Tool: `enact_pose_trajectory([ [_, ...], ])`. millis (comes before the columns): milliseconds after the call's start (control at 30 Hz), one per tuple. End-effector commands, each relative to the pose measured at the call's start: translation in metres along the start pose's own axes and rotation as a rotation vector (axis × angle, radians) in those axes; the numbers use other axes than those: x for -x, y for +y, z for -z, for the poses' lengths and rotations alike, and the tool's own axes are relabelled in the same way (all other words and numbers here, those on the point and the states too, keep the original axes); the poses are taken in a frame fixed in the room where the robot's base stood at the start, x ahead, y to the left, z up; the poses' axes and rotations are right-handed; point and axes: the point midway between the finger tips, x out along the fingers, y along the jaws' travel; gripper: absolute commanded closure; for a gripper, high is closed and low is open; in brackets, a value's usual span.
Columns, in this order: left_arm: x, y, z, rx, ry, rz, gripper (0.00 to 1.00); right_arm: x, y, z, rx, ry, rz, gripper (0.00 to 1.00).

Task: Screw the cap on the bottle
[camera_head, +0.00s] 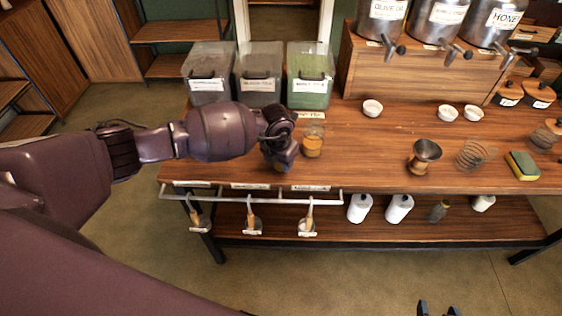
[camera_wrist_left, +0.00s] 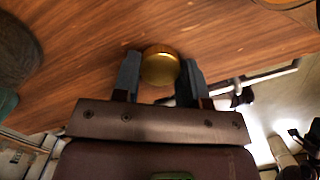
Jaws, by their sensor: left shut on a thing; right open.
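My left gripper (camera_head: 281,166) is low over the left front part of the table. In the left wrist view its two fingers (camera_wrist_left: 158,78) are shut on a round gold cap (camera_wrist_left: 160,68). A small gold bit of the cap (camera_head: 281,168) shows under the gripper in the head view. A clear glass bottle or jar (camera_head: 313,142) with amber contents stands just right of the gripper, apart from the cap; its top looks open, though it is small. My right gripper (camera_head: 437,309) shows only its fingertips at the bottom edge, apart and empty.
Three lidded bins (camera_head: 259,75) stand behind the left gripper. A wooden rack with metal dispensers (camera_head: 438,22) is at the back right. A rail (camera_head: 250,200) runs along the front edge.

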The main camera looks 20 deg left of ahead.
Motion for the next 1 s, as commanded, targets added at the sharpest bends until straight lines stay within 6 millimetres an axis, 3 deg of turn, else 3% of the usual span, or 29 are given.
enact_pose_trajectory([
  [167,0.023,0.001,-0.004,0.000,-0.003,-0.001,0.82,-0.001,0.000,0.008,0.001,0.012,0.001,0.40],
  [700,0.152,0.001,-0.019,0.000,-0.004,-0.002,0.82,0.003,0.001,0.013,0.000,0.013,0.000,0.40],
  [1000,0.191,0.000,-0.024,0.000,-0.002,-0.001,0.82,0.006,0.001,0.007,-0.001,0.002,-0.002,0.40],
])
